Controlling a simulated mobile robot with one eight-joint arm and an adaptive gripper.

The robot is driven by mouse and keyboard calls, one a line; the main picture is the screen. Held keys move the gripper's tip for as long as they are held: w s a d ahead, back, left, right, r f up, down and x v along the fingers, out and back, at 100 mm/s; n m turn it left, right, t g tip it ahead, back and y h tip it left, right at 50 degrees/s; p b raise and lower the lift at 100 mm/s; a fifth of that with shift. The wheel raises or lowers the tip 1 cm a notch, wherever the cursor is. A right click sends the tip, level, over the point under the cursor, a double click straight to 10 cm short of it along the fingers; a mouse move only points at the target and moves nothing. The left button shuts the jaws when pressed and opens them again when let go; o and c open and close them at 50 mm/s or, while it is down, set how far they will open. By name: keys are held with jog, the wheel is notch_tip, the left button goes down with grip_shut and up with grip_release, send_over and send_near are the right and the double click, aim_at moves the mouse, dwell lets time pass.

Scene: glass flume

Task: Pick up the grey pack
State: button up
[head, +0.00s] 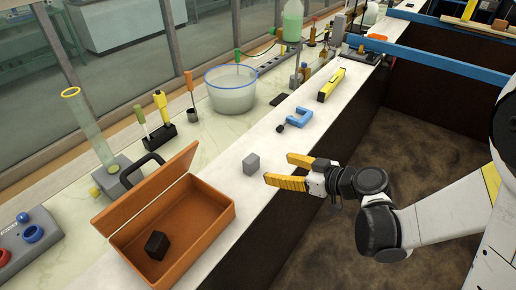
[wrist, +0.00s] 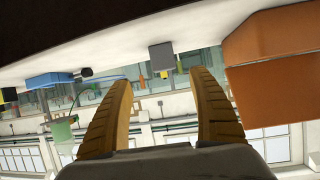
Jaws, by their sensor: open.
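The grey pack (head: 251,164) is a small grey block standing on the white bench ledge, just right of the open brown box. My gripper (head: 277,171), with yellow fingers, is open and empty a short way right of the pack, at the ledge's front edge, its fingers pointing toward it. In the wrist view the grey pack (wrist: 162,56) shows beyond and between the two spread fingertips (wrist: 160,76). The gripper and the pack look apart, with nothing between the fingers.
The brown box (head: 215,218) with its lid up holds a dark block (head: 156,245). A blue clamp (head: 299,117) and a yellow level (head: 331,85) lie farther along the ledge. A tub (head: 231,92) of liquid stands behind. The floor (head: 400,150) beside the bench is clear.

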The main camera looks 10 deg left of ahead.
aim_at(255, 161)
jog(key=shift+a+f, duration=0.15)
jog(key=shift+a, duration=0.2)
jog(key=shift+y, duration=0.3)
jog(key=b+x, duration=0.1)
jog(key=x, duration=0.6)
jog(key=b+x, duration=0.1)
jog(key=x, duration=0.1)
jog(key=b+x, duration=0.1)
jog(key=shift+w+a+r, duration=0.15)
jog(key=shift+a+r, duration=0.1)
jog(key=shift+a, duration=0.25)
jog(key=shift+d+r, duration=0.1)
jog(key=shift+c, duration=0.6)
jog(key=c, duration=1.2)
